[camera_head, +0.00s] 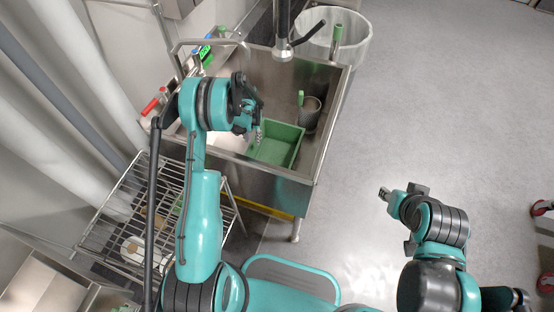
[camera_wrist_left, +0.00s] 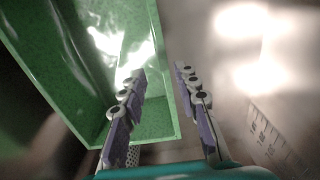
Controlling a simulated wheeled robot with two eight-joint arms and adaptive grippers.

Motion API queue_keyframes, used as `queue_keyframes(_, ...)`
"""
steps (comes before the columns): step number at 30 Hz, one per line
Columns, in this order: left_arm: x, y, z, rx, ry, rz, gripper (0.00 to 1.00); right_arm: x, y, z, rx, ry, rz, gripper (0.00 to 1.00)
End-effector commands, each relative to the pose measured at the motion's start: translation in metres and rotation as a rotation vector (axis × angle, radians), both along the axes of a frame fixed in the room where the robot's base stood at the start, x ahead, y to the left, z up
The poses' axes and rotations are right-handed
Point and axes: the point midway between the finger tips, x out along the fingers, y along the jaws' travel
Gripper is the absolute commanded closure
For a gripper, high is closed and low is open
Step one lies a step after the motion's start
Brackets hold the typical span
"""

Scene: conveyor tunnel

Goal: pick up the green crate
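The green crate (camera_head: 280,149) sits in the metal sink (camera_head: 314,160), near its front right part. It looks empty. In the left wrist view the crate (camera_wrist_left: 60,62) fills the left half, with its right wall running up the middle. My left gripper (camera_head: 259,132) is over the crate's left side. In its wrist view the gripper (camera_wrist_left: 160,73) is open with nothing held. One finger shows over the crate's inside and the other beyond the right rim; I cannot tell how deep they reach. My right gripper (camera_head: 388,194) is over the floor, away from the crate; its fingers are unclear.
A grey cup (camera_head: 309,114) with a green-handled tool stands behind the crate in the sink. A black faucet hose (camera_head: 283,25) hangs at the back. A wire rack (camera_head: 125,215) stands front left, and a bin (camera_head: 352,42) behind.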

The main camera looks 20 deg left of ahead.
Motion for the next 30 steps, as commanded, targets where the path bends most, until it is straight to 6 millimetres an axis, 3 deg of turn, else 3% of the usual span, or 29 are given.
queue_keyframes(3,-0.001,0.004,-0.024,-0.003,0.018,-0.001,0.69,0.0,0.0,-0.003,0.0,0.0,0.0,0.67)
queue_keyframes(16,-0.002,0.005,-0.069,-0.005,0.022,-0.002,0.69,0.0,0.0,-0.02,0.0,0.0,0.0,0.67)
queue_keyframes(22,-0.002,0.005,-0.101,-0.005,0.022,-0.001,0.69,0.0,0.0,-0.034,0.0,0.0,0.0,0.67)
queue_keyframes(30,-0.002,0.005,-0.106,-0.005,0.022,-0.001,0.69,0.0,0.0,-0.034,0.0,0.0,0.0,0.67)
